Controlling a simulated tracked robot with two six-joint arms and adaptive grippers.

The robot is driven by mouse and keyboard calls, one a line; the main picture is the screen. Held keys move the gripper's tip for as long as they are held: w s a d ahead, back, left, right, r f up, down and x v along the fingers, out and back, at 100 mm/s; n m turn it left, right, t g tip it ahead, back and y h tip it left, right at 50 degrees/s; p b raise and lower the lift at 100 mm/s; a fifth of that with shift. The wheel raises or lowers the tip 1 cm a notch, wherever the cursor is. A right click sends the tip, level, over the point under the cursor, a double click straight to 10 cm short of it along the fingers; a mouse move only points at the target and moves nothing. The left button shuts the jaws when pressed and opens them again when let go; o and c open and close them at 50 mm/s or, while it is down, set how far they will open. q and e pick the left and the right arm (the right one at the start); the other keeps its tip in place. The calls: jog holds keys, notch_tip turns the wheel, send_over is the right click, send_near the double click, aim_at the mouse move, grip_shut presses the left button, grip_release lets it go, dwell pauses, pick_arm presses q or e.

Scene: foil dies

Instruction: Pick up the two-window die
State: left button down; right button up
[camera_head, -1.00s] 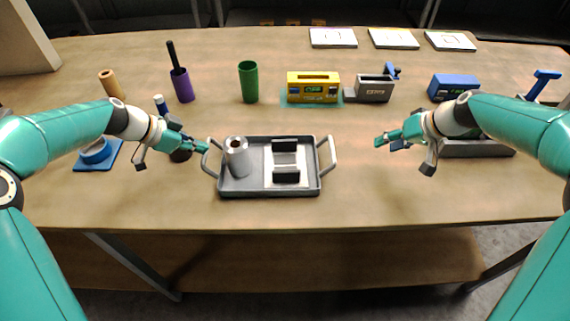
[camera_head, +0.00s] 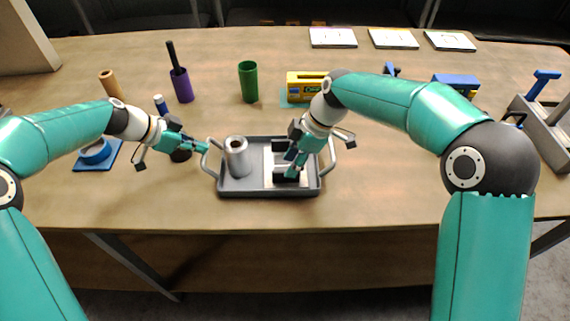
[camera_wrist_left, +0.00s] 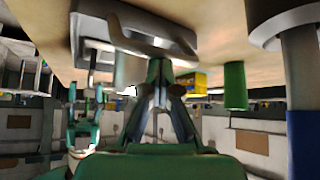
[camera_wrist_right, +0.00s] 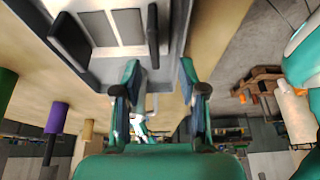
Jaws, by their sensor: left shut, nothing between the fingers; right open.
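A grey tray (camera_head: 250,187) stands at the table's front middle. In it lies a pale plate with two grey window panels between two upright black bars, which looks like the two-window die (camera_wrist_right: 112,28). In the head view my right arm partly covers it. My right gripper (camera_head: 291,172) is open and empty above the tray's right part. In the right wrist view its fingers (camera_wrist_right: 160,76) point toward the nearer black bar; contact cannot be told. My left gripper (camera_head: 206,147) is shut and empty beside the tray's left handle, which shows in the left wrist view (camera_wrist_left: 150,42).
A grey roll (camera_head: 237,160) stands in the tray's left part. Behind are a green cup (camera_head: 248,82), a purple cup (camera_head: 182,88) and a yellow box (camera_head: 300,90), partly hidden. White cards (camera_head: 333,38) lie at the back. Table right of the tray is free.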

aim_at(286, 181)
jog(key=shift+w+d+x, duration=0.1)
jog(key=shift+d+x, duration=0.05)
jog(key=shift+x, duration=0.85)
jog(key=shift+w+d+x, duration=0.1)
jog(key=shift+w+x, duration=0.05)
jog(key=shift+x, duration=0.9)
jog(key=shift+w+d+x, duration=0.1)
jog(key=shift+d+x, duration=0.05)
jog(key=shift+x, duration=0.85)
jog(key=shift+f, duration=0.15)
grip_shut()
